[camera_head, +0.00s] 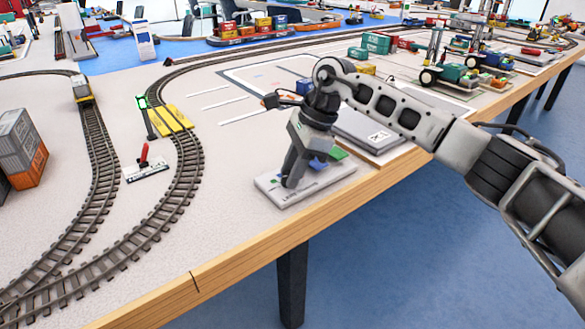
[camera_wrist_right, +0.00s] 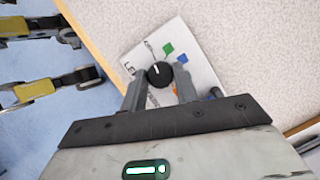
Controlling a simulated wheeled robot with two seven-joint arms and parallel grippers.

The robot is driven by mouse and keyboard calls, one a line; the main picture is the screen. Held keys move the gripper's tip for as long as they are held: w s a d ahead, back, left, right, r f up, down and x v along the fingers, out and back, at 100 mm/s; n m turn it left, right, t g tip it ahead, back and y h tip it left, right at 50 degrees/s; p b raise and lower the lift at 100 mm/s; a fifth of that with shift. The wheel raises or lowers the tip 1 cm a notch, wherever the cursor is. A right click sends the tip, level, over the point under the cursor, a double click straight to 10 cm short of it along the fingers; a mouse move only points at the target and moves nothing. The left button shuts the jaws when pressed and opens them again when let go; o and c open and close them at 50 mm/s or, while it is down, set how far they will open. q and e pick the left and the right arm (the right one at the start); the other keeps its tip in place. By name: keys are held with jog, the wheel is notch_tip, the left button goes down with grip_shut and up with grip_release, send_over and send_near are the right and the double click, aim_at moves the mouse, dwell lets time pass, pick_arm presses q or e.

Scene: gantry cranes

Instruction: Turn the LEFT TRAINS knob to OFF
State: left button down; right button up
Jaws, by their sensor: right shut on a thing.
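The black round knob (camera_wrist_right: 159,74) sits on a pale control plate (camera_head: 273,192) at the table's front edge. Its white pointer line aims up and slightly left in the wrist view. The plate (camera_wrist_right: 197,62) has partly hidden lettering starting "LE", and green, blue and orange marks beside the knob. My right gripper (camera_head: 291,180) reaches down onto the plate, and in the wrist view its fingers (camera_wrist_right: 158,82) are shut on the knob from both sides. In the head view the gripper hides the knob. My left gripper is out of view.
A red lever on a small plate (camera_head: 146,170) stands left of the control plate, near curving track (camera_head: 187,175). A grey panel (camera_head: 366,132) lies behind my right gripper. The table's wooden edge (camera_head: 235,262) runs in front.

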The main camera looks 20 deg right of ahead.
dwell(0.3)
jog(key=o, duration=1)
jog(key=shift+c, duration=0.2)
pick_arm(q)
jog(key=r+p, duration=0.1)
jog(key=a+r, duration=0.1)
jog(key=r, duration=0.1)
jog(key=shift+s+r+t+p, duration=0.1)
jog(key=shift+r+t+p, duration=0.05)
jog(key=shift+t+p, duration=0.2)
pick_arm(e)
jog(key=v, duration=1.6)
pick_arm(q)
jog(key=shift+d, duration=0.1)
